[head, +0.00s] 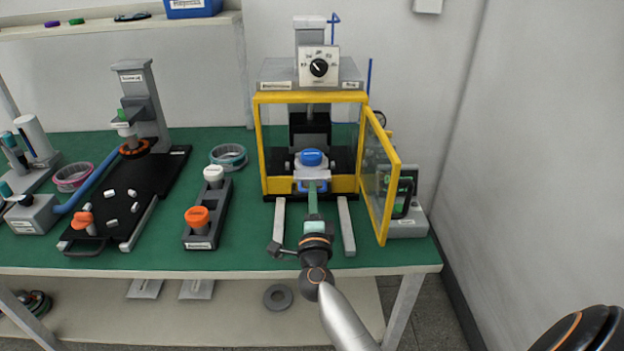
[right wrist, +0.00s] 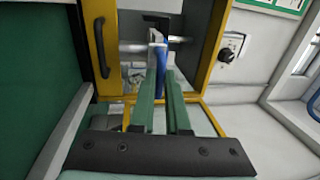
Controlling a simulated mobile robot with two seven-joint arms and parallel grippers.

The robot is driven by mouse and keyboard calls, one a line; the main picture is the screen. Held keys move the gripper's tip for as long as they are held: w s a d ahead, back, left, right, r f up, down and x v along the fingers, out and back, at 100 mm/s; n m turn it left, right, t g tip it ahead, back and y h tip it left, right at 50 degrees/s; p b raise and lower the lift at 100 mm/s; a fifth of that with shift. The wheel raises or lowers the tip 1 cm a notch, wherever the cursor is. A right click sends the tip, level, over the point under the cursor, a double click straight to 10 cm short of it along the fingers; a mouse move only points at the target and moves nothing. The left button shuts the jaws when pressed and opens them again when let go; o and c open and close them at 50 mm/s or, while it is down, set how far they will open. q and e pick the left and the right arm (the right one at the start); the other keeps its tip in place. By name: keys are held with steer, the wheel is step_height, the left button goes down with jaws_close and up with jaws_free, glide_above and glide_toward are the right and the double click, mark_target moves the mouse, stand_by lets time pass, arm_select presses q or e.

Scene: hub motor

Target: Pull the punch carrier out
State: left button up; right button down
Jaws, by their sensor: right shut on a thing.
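The punch carrier (head: 313,174) is a pale grey slide at the open front of the yellow-framed press (head: 261,150). A round blue-topped piece (head: 311,157) sits on it, and a blue handle (head: 300,186) is at its front. My right gripper (head: 312,188) reaches in from the front, its green fingers shut on the handle. In the right wrist view the fingers (right wrist: 163,75) close around the upright blue handle (right wrist: 161,58). The fingers hide part of the handle. My left gripper is not in view.
The press door (head: 381,175) stands open on the right. Two pale rails (head: 347,225) run forward from the press, either side of my gripper. A dark rack (head: 208,225) with orange and white knobs stands left. The green bench ends just in front of the rails.

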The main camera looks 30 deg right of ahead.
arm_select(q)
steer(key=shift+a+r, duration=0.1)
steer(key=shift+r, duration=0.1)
arm_select(e)
steer(key=shift+s+a, duration=0.4)
steer(key=shift+s, duration=0.15)
steer(key=c, duration=0.9)
jaws_free()
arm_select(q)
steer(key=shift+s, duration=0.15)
arm_select(e)
steer(key=shift+s, duration=0.1)
